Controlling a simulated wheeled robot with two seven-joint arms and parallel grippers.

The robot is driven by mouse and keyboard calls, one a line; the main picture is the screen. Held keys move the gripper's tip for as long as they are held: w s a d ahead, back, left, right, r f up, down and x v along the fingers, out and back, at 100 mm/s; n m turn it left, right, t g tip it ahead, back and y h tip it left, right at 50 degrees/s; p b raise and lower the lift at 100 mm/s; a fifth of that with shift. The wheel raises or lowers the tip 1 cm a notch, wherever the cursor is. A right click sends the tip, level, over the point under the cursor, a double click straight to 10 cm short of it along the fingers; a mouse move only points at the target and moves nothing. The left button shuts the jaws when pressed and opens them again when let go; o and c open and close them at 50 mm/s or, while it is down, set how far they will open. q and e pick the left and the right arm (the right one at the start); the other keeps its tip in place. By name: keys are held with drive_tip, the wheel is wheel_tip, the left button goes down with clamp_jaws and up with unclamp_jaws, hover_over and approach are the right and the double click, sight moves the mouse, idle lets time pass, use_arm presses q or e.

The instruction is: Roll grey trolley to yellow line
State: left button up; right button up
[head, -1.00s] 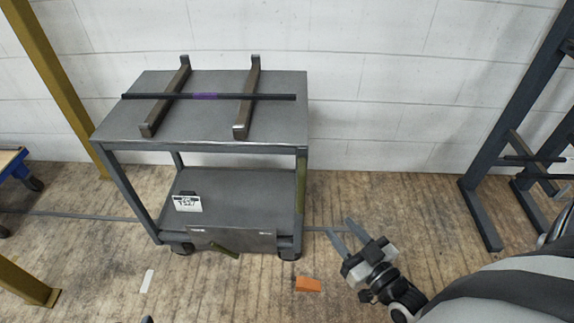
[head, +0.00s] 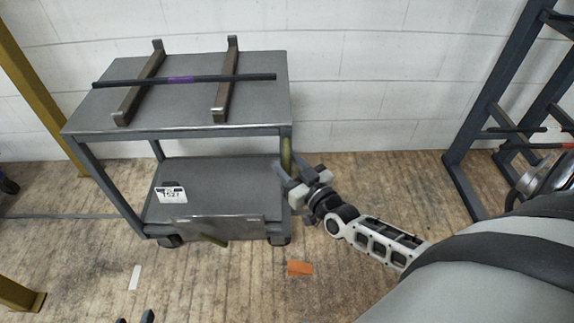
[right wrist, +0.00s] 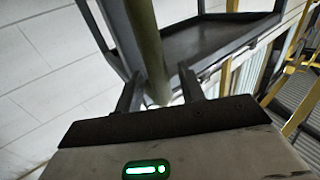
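The grey trolley (head: 215,108) stands against the white wall in the head view, with a top deck and a lower shelf (head: 235,180). An upright olive handle bar (head: 286,155) is at its right front leg; it also shows in the right wrist view (right wrist: 146,45). My right gripper (head: 288,180) is at this bar. In the right wrist view its two fingers (right wrist: 160,88) are apart, with the bar's lower end between them in the picture; contact cannot be told. Two dark tips of my left gripper (head: 134,317) show at the bottom edge, apart and empty. I see no yellow floor line.
Two brackets (head: 225,85) and a dark rod (head: 180,79) with a purple band lie on the trolley top. Yellow posts (head: 45,80) stand at left, a dark rack (head: 480,130) at right. An orange floor mark (head: 300,268) lies in front. The floor between trolley and rack looks clear.

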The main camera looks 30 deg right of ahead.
drive_tip(key=shift+w, duration=0.3)
clamp_jaws()
drive_tip(key=shift+a, duration=0.15)
